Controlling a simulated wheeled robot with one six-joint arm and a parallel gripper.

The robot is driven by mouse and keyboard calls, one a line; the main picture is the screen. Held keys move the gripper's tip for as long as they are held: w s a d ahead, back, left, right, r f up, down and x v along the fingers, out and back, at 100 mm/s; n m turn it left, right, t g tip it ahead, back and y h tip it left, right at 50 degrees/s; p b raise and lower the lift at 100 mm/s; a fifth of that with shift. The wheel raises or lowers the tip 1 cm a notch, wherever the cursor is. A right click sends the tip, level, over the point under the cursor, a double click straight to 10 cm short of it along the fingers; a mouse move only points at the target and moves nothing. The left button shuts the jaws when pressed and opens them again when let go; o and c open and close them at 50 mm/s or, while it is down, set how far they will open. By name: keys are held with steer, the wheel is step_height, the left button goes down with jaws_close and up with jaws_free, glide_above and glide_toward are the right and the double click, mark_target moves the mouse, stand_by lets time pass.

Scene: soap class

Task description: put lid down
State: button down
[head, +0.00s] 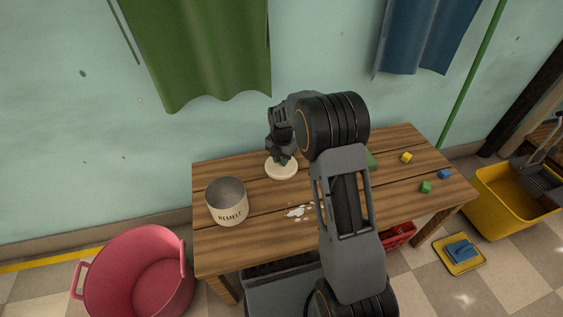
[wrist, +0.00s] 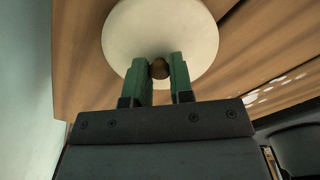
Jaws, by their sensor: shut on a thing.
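A round cream lid (head: 281,172) with a brown knob is at the back of the wooden table, right of the pot. It is at or just above the tabletop; I cannot tell if it touches. In the wrist view the lid (wrist: 150,30) shows its top, with the knob (wrist: 160,69) between the green fingers. My gripper (wrist: 160,70) is shut on this knob. It also shows in the head view (head: 283,158), above the lid. The cream pot (head: 228,203), with lettering on its side, stands open and upright at the table's left end.
A white spill (head: 298,211) lies on the wooden table (head: 270,235). Yellow (head: 406,157), green (head: 426,187) and blue (head: 445,174) cubes lie at the right. A pink tub (head: 140,275) and a yellow bucket (head: 515,200) stand on the floor.

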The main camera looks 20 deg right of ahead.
steer(key=shift+f, duration=0.3)
steer(key=shift+f, duration=0.15)
steer(key=c, duration=1)
jaws_free()
steer(key=s+r+m+p, duration=0.2)
steer(key=r+m, duration=0.1)
steer(key=r, duration=0.5)
steer(key=s+r+m+p, duration=0.3)
steer(key=r, duration=0.6)
steer(key=s+r+m+t, duration=0.2)
steer(key=s+m, duration=1.7)
steer(key=m, duration=0.2)
steer(key=shift+s+r+t, duration=0.15)
steer(key=shift+s+t, duration=0.1)
steer(key=shift+t, duration=0.15)
steer(key=shift+r, duration=0.1)
